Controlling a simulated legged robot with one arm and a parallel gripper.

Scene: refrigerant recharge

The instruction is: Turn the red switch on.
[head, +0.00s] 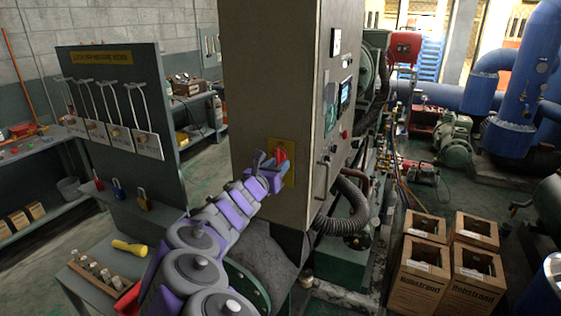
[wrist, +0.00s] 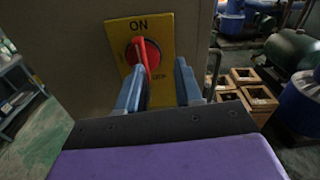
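The red switch (wrist: 143,54) is a rotary knob on a yellow plate (wrist: 163,28) marked ON at the top. Its handle looks close to upright, slightly tilted. In the head view the red switch (head: 281,155) shows on the side of the grey cabinet, just beyond my gripper (head: 268,160). In the wrist view my gripper (wrist: 160,85) has its two blue fingers apart, with a clear gap. The left finger is close to the lower part of the handle; I cannot tell whether they touch. The right finger is to the right of the handle. Lower plate lettering is partly hidden.
The grey cabinet (head: 262,75) stands directly before my arm. A lockout board (head: 110,100) with hanging tags and padlocks is at left. A yellow flashlight (head: 129,248) lies on a shelf below. Cardboard boxes (head: 421,268) and a corrugated hose (head: 350,205) are at right.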

